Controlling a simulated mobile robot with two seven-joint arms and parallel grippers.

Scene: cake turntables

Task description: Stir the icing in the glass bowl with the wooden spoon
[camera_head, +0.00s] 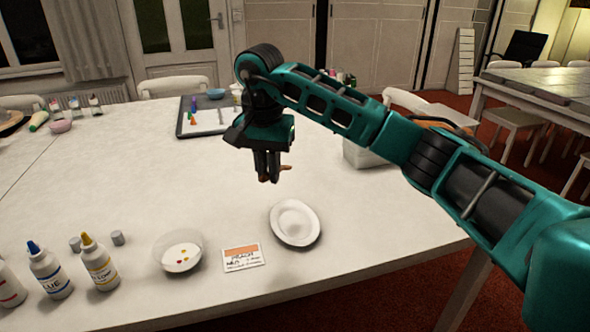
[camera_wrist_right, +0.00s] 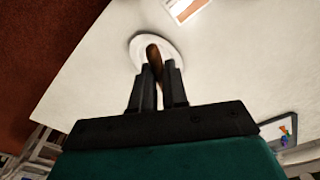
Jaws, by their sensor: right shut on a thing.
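The glass bowl (camera_head: 180,252) stands on the near left of the white table and holds white icing with a few red and yellow drops on it. My right gripper (camera_head: 268,179) is above the table, up and to the right of the bowl and apart from it. It is shut on the brown wooden spoon (camera_head: 285,168), of which only a short piece shows beside the fingers. In the right wrist view the spoon (camera_wrist_right: 153,55) sticks out between the fingers (camera_wrist_right: 158,80). An oval white plate (camera_head: 295,223) lies empty below the gripper. My left gripper is not in view.
A card with an orange patch (camera_head: 243,258) lies between bowl and plate. Blue-capped (camera_head: 49,271) and yellow-capped (camera_head: 100,262) bottles stand left of the bowl, with small grey caps (camera_head: 118,238) behind. A dark tray (camera_head: 205,117) lies farther back. The table's middle left is clear.

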